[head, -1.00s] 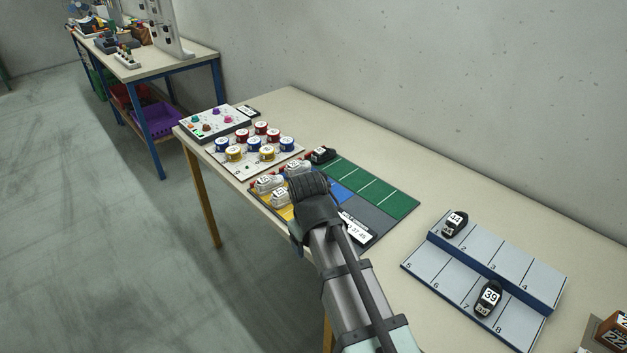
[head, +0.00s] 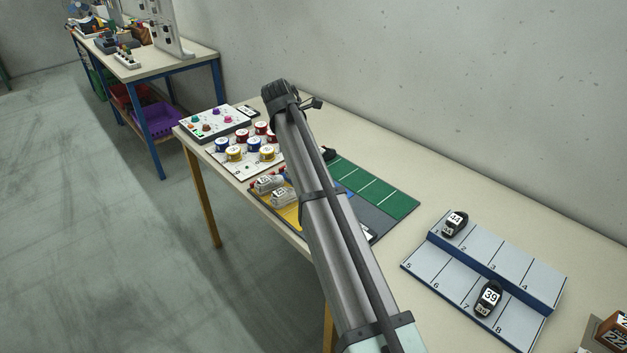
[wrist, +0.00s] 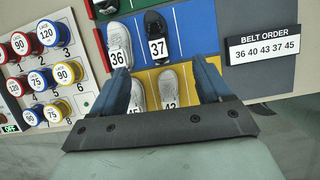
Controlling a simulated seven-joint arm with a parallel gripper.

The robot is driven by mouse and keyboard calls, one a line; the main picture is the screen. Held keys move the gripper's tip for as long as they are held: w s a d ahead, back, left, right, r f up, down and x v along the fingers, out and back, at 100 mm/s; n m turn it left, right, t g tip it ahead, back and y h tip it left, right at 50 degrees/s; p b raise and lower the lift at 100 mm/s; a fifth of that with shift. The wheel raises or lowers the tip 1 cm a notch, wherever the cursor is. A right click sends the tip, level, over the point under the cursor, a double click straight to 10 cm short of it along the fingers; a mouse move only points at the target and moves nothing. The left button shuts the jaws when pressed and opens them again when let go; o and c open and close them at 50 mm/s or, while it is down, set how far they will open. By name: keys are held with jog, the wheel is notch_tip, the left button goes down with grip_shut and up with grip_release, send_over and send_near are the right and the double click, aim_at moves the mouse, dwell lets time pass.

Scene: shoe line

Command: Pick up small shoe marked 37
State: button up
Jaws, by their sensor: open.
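In the wrist view the small black shoe marked 37 (wrist: 156,34) lies in the blue area of a coloured mat, right of a white shoe marked 36 (wrist: 118,44). My gripper (wrist: 161,67) is open and empty above the mat. Its fingers appear below the 37 shoe in the picture, one to either side of its column. Two white shoes (wrist: 168,88) lie in the yellow area between the fingers, and their numbers are partly cut off. In the head view my arm hides the 37 shoe, and the fingers cannot be made out.
A belt order sign (wrist: 263,47) reads 36 40 43 37 45. A dark shoe (wrist: 107,6) lies at the green area's edge. Numbered pots (wrist: 46,33) stand at the left. A numbered rack (head: 464,278) holds two black shoes. The mat's green part (head: 372,188) is mostly free.

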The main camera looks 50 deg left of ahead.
jog(key=shift+n, duration=0.4)
jog(key=x, duration=0.8)
jog(key=shift+w+a, duration=0.35)
jog(key=shift+a, duration=0.05)
jog(key=shift+s+x, duration=0.15)
jog(key=shift+x, duration=1.2)
jog(key=shift+s+x, duration=0.15)
jog(key=shift+x, duration=1.2)
jog(key=shift+f, duration=0.1)
jog(key=shift+c, duration=0.2)
jog(key=c, duration=1.1)
